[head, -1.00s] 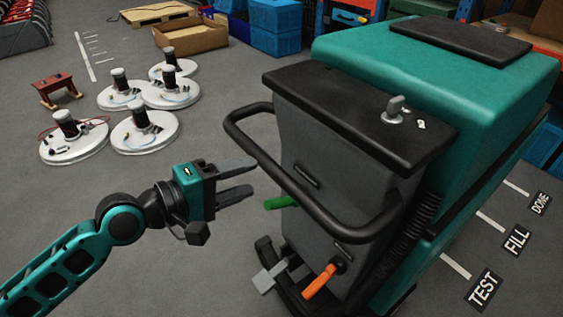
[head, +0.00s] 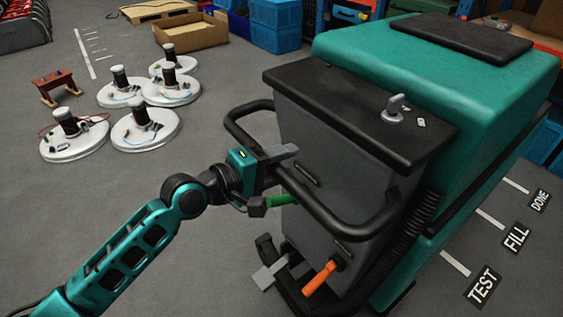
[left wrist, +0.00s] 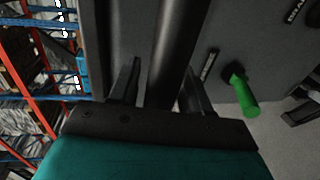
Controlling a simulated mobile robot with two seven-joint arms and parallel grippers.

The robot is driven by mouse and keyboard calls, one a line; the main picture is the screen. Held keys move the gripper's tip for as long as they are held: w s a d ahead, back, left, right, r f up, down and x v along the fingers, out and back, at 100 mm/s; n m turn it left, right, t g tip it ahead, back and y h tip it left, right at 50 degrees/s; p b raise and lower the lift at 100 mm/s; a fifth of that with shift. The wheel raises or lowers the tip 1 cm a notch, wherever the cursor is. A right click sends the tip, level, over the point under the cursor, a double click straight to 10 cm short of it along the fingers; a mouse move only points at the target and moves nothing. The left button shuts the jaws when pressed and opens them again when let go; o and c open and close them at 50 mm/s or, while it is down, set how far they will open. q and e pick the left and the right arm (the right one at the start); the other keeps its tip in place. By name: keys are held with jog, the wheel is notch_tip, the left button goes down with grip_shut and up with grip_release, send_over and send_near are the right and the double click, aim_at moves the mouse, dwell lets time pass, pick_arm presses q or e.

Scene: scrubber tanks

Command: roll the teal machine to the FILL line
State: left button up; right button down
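The teal machine (head: 450,65) stands at the right of the head view with its grey rear panel and looped black push handle (head: 325,215) toward me. My left gripper (head: 278,162) is at the left side of the handle. In the left wrist view the black handle bar (left wrist: 172,50) runs between the two fingers (left wrist: 160,90), with slim gaps beside it, so the gripper looks open around the bar. The FILL line (head: 490,219) is a white floor mark right of the machine, by the FILL label (head: 516,238). My right gripper is not in view.
The TEST label (head: 482,287) and DONE label (head: 540,200) lie either side of FILL. Orange (head: 320,278) and green (head: 280,200) levers stick out below the handle. Blue crates (head: 275,25) stand behind.

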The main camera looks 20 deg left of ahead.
pick_arm(q)
grip_shut()
dwell(0.3)
jog(key=shift+w, duration=0.1)
